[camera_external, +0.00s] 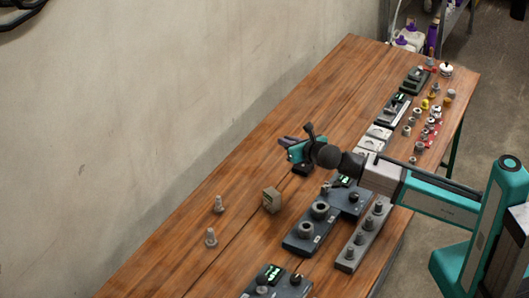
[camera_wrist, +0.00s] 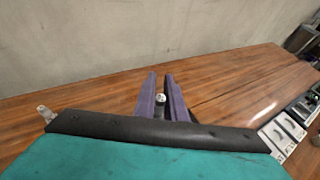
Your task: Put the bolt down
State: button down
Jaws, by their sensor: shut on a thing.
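My gripper (camera_external: 284,140) is over the middle of the wooden table, its fingers pointing left toward the wall. In the wrist view its two purple-grey fingers (camera_wrist: 160,82) close on a small bolt (camera_wrist: 160,98), of which only a pale round end shows between them. In the outside view the held bolt is too small to make out. The gripper appears to be low over the wood; I cannot tell whether the bolt touches it. Two other grey bolts stand upright on the table to the left, one farther back (camera_external: 218,205) and one nearer (camera_external: 211,238).
A beige-grey block (camera_external: 271,200) stands left of dark fixtures with round sockets (camera_external: 298,240). A grey rack of pegs (camera_external: 352,248) lies along the front edge. Several small fittings (camera_external: 434,105) crowd the far right end. The wood along the wall (camera_external: 330,85) is clear.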

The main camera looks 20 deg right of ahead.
notch_tip(320, 180, down, 10)
jog(key=shift+s+a+r, duration=0.1)
jog(key=shift+a+r, duration=0.05)
dwell(0.5)
jog(key=shift+w+a+f, duration=0.25)
jog(key=shift+w+a, duration=1.6)
jog(key=shift+w, duration=0.1)
jog(key=shift+w+a+f, duration=0.25)
jog(key=shift+w+a, duration=1.6)
jog(key=shift+w, duration=0.1)
jog(key=shift+w+a+f, duration=0.25)
jog(key=shift+w+a, duration=1.6)
jog(key=shift+w, duration=0.1)
jog(key=shift+f, duration=1.75)
jog(key=shift+f, duration=0.1)
jog(key=c, duration=1.8)
grip_release()
